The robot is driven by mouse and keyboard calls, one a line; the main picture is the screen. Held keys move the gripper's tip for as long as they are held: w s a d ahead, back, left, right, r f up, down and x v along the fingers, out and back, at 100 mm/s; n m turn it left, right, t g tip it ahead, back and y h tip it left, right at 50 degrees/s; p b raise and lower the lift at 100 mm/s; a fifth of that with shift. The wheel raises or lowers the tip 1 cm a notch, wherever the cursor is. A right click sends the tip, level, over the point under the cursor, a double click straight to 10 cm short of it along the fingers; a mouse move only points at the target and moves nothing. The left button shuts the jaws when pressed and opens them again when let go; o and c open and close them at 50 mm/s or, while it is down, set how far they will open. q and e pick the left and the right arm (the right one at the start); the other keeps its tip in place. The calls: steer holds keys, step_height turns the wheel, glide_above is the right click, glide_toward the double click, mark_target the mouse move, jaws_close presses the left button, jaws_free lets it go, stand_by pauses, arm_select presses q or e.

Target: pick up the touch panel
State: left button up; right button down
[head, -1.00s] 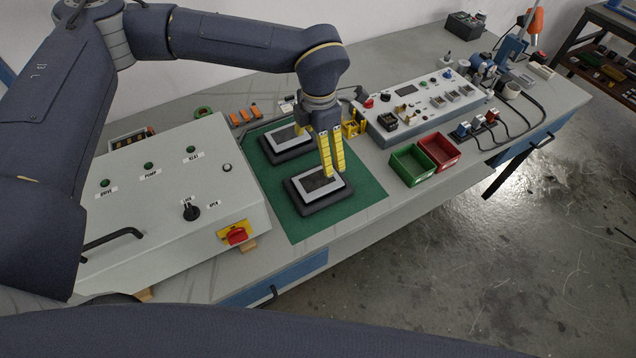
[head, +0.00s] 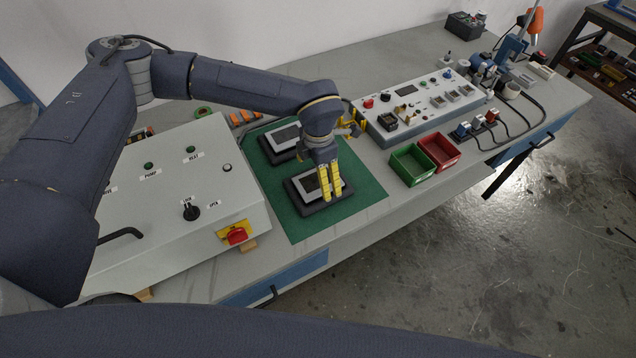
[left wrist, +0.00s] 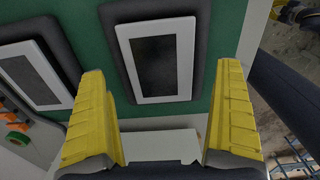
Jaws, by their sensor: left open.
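Two flat panels with dark screens, light frames and black bases lie on a green mat (head: 345,215). The near panel (head: 308,185) is partly hidden by my left gripper; the far panel (head: 287,134) lies behind it, partly hidden by my arm. I cannot tell which one the task means. My left gripper (head: 331,199) points down over the right part of the near panel, open, its yellow fingers empty. In the left wrist view, one panel (left wrist: 157,62) shows between and beyond the open fingers (left wrist: 163,70), and the other panel (left wrist: 32,78) is at the left. Contact with the panel cannot be told.
A grey control box (head: 165,217) with a black knob and red switch stands left of the mat. A green bin (head: 410,164) and a red bin (head: 438,151) are to the right. A long grey console (head: 415,105) stands behind them. The bench's front edge lies close before the mat.

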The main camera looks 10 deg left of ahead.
mark_target(317, 182)
arm_select(q)
step_height(317, 182, down, 3)
steer(key=shift+f, duration=0.2)
steer(key=shift+s+a+f, duration=0.1)
steer(key=shift+s+f, duration=0.05)
steer(key=c, duration=1.5)
steer(key=shift+o, duration=0.2)
